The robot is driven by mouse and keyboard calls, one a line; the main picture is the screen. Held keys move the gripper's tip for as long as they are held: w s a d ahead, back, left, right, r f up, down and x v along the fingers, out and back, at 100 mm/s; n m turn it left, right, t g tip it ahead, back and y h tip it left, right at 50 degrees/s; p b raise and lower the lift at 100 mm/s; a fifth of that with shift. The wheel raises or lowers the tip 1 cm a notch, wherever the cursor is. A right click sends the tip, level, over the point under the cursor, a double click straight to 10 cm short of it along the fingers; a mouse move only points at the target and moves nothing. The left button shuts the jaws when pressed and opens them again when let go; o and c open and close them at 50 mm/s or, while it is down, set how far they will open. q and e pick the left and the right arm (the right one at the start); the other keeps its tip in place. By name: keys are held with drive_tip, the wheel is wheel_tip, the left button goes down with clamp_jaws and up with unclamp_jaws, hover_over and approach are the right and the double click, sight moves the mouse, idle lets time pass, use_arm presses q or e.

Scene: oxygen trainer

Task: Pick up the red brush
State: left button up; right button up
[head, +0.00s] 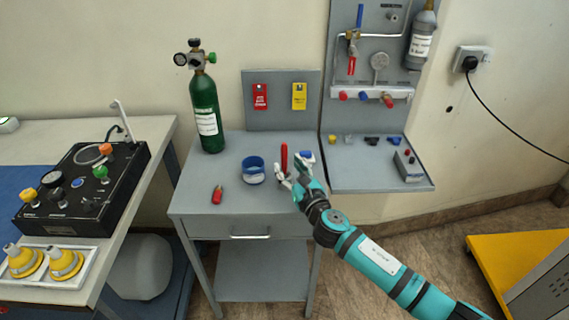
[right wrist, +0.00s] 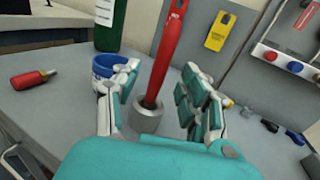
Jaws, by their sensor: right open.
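The red brush (head: 284,158) stands upright on the grey table near its right side, just beyond my right gripper (head: 290,178). In the right wrist view the brush (right wrist: 166,55) rises between the two fingers, with its lower end in a small grey round holder (right wrist: 146,116). My right gripper (right wrist: 158,105) is open, with one finger on each side of the brush. I see a gap on both sides, so the fingers look apart from it. My left gripper is in neither view.
A blue cup (head: 253,171), a small red-handled item (head: 217,195) and a green gas cylinder (head: 206,115) stand or lie left of the brush on the table (head: 190,188). A grey panel (head: 340,115) with valves rises at the right. The table's front is clear.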

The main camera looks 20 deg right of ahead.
sight(286, 163)
drive_tip(key=w, duration=0.3)
drive_tip(key=shift+w+a+f, duration=0.2)
drive_tip(key=shift+w+a, duration=0.05)
drive_tip(key=shift+w, duration=0.15)
drive_tip(key=shift+s, duration=0.1)
clamp_jaws()
